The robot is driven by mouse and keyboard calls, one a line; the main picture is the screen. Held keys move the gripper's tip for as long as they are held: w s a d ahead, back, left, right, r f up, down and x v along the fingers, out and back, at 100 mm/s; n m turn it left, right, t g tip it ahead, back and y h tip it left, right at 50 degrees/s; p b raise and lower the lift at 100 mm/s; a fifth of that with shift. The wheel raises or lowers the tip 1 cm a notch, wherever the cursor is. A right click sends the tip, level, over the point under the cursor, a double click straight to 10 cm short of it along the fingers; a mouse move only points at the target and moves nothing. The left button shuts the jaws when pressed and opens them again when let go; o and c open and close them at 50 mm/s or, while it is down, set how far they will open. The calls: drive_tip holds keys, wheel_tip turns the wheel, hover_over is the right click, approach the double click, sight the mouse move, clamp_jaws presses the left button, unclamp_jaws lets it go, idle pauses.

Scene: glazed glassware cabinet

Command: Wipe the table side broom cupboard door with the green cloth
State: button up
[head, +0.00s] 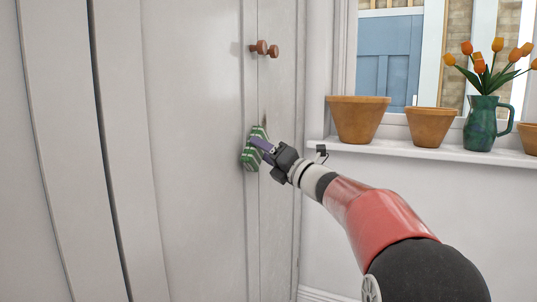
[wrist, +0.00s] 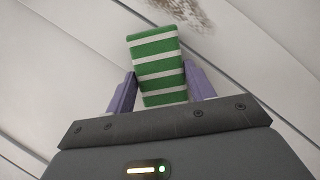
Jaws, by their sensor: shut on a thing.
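My gripper (head: 266,147) is shut on the green cloth (head: 251,153), a folded green and white striped block. In the wrist view the cloth (wrist: 158,62) stands between the two purple fingers of my gripper (wrist: 160,88). The cloth is at the white broom cupboard doors, by the seam between them; I cannot tell whether it touches. The narrow right door (head: 276,215) has a brown smudge (head: 265,119) just above the cloth. In the wrist view the smudge (wrist: 184,13) lies at the top edge, beyond the cloth, and is partly cut off.
Two round wooden knobs (head: 267,48) stick out above the cloth. To the right, a window sill (head: 430,152) bears terracotta pots (head: 358,118) and a green jug (head: 482,122) of orange tulips. The wide left door (head: 195,200) is clear.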

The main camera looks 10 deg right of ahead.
drive_tip(key=shift+s+a, duration=0.35)
drive_tip(key=shift+a, duration=0.15)
drive_tip(key=shift+s+d, duration=0.55)
drive_tip(key=shift+d, duration=0.25)
drive_tip(key=shift+s+d, duration=0.6)
drive_tip(key=shift+d, duration=0.25)
drive_tip(key=shift+s+d, duration=0.55)
drive_tip(key=shift+d, duration=0.25)
drive_tip(key=shift+d, duration=0.1)
drive_tip(key=shift+s+d+p, duration=0.4)
drive_tip(key=shift+s+d, duration=0.5)
drive_tip(key=shift+d, duration=0.25)
